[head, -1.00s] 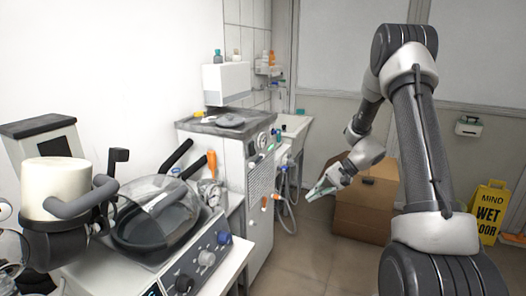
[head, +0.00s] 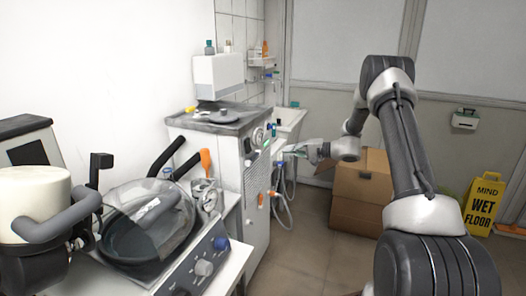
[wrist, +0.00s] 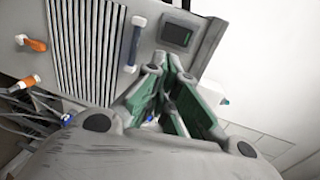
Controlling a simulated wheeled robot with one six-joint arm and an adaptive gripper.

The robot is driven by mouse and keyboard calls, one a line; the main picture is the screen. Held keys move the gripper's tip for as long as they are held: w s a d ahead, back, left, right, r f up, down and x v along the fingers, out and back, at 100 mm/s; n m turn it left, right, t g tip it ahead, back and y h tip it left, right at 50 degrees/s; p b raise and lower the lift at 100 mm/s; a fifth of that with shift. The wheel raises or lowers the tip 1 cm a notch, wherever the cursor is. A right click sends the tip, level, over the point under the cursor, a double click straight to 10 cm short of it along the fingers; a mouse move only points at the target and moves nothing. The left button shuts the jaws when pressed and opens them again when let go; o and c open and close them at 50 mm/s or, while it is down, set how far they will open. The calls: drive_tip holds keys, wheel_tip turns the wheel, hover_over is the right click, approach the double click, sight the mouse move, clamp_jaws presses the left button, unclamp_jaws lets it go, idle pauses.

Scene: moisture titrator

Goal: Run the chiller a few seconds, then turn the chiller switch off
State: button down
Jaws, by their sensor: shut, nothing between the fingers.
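The chiller (head: 232,150) is a tall pale cabinet with a dark top, left of centre in the head view. Its front panel with a ribbed vent grille (wrist: 85,45) fills the upper left of the wrist view. I cannot make out the chiller switch clearly.
A bath with a clear lid (head: 150,225) stands in the left foreground. A cardboard box (head: 362,195) and a yellow wet-floor sign (head: 484,205) are at right. The floor between is clear.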

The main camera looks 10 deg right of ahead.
drive_tip(key=x, duration=1.4)
drive_tip(key=s+d+f+y, duration=0.1)
drive_tip(key=s+d+f, duration=0.1)
drive_tip(key=s+d, duration=0.5)
drive_tip(key=d, duration=0.3)
drive_tip(key=shift+s+d+f+t, duration=0.25)
drive_tip(key=shift+s+f+t, duration=0.1)
drive_tip(key=shift+f+t, duration=0.05)
idle(0.6)
